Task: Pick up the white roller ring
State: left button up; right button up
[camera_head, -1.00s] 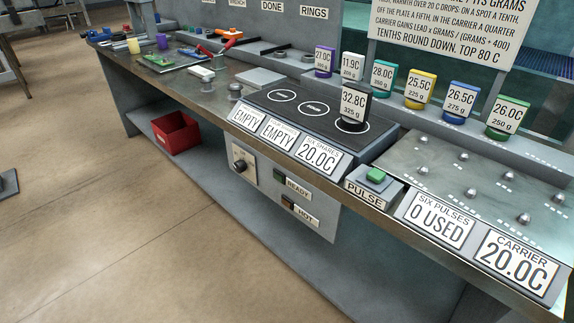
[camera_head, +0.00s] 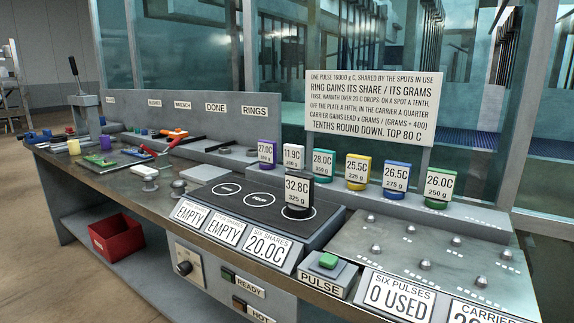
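The white roller ring (camera_head: 293,169) stands in the row of rings at the back of the bench, second from the left. A tag in front of it reads 11.9C and covers much of it. A purple ring (camera_head: 267,165) is on its left and a teal ring (camera_head: 322,178) on its right. Neither of my grippers is in view.
A dark plate (camera_head: 262,199) with three marked spots lies in front of the row. A black ring (camera_head: 297,212) tagged 32.8C sits on its right spot. Yellow, blue and green rings continue the row rightward. A pegged metal plate (camera_head: 400,268) and a green pulse button (camera_head: 328,260) are at right.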

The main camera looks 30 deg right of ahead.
aim_at(293, 154)
jog(key=i+j+z, duration=0.15)
jog(key=i+j, duration=0.15)
jog(key=i+j+z, duration=0.15)
jog(key=j, duration=0.25)
jog(key=i+j+z, duration=0.15)
jog(key=i+j, duration=0.2)
